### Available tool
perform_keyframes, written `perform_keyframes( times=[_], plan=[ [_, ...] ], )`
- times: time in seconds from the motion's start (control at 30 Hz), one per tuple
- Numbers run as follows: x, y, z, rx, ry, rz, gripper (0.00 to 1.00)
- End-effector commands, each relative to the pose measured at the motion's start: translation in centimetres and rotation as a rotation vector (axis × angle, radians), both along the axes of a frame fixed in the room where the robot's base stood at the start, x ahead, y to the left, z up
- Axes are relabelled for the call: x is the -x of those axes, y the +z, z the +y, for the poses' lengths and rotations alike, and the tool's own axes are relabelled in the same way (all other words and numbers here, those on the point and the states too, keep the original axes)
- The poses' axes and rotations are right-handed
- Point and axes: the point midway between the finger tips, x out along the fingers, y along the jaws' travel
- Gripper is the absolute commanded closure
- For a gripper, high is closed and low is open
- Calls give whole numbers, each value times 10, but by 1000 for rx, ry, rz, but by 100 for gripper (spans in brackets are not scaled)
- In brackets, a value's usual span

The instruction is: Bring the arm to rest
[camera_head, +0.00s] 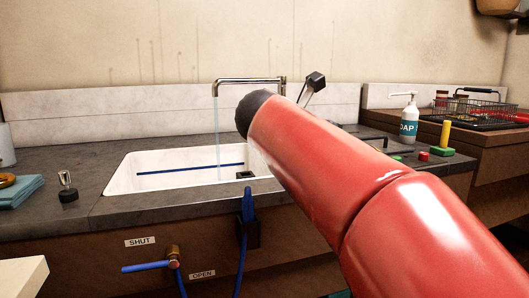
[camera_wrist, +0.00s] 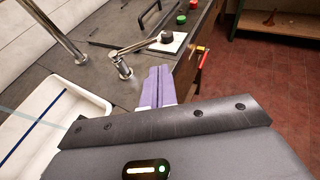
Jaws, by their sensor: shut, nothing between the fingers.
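My red arm crosses the right of the head view, reaching up and left over the counter by the sink. My gripper (camera_wrist: 160,82) shows in the wrist view as two pale purple fingers pressed together, empty. It hangs over the grey counter, close beside the chrome lever (camera_wrist: 121,62). I cannot tell whether they touch. In the head view the gripper itself cannot be made out.
The white sink (camera_head: 125,172) lies left of my arm, with water falling from the chrome tap (camera_head: 240,80). A blue-handled valve (camera_head: 150,266) sits below, between SHUT and OPEN labels. A soap bottle (camera_head: 409,122) and wire basket (camera_head: 470,112) stand right.

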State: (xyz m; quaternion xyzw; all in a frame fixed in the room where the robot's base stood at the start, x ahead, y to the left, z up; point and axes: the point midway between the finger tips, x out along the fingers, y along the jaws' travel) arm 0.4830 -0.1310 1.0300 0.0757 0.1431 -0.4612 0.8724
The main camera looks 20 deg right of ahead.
Motion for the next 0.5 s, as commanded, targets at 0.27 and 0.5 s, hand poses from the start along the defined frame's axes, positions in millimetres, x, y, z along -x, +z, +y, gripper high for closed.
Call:
perform_keyframes(
  times=[0.27, 0.5],
  plan=[
    [28, -47, 10, -294, -67, -158, 100],
    [104, -165, 53, -1031, -453, -521, 100]
  ],
)
